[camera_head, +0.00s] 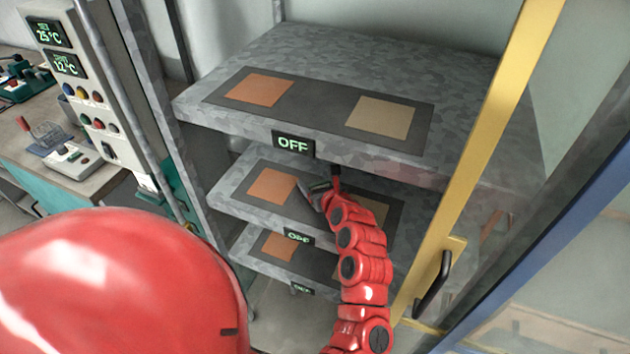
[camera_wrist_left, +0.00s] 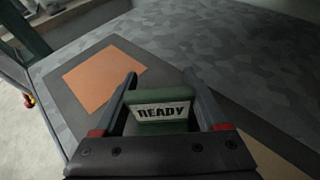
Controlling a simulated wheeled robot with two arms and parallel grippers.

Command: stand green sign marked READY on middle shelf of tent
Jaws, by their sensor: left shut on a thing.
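The green sign marked READY (camera_wrist_left: 161,112) is between the two fingers of my left gripper (camera_wrist_left: 160,80) in the left wrist view, its lettering facing the camera. In the head view my left gripper (camera_head: 318,189) reaches in over the middle shelf (camera_head: 232,190), below the top shelf. The sign is too small and too much covered there to make out clearly. The middle shelf carries an orange square (camera_head: 272,186) on the left and a tan square, partly behind my arm. I cannot tell whether the sign touches the shelf. My right gripper is not in view.
The top shelf (camera_head: 390,62) hangs above the gripper, with an OFF display (camera_head: 293,145) on its front edge. A lower shelf (camera_head: 246,243) is underneath. A yellow post (camera_head: 500,115) with a black handle (camera_head: 433,285) stands right of my arm. A control panel (camera_head: 85,75) is left.

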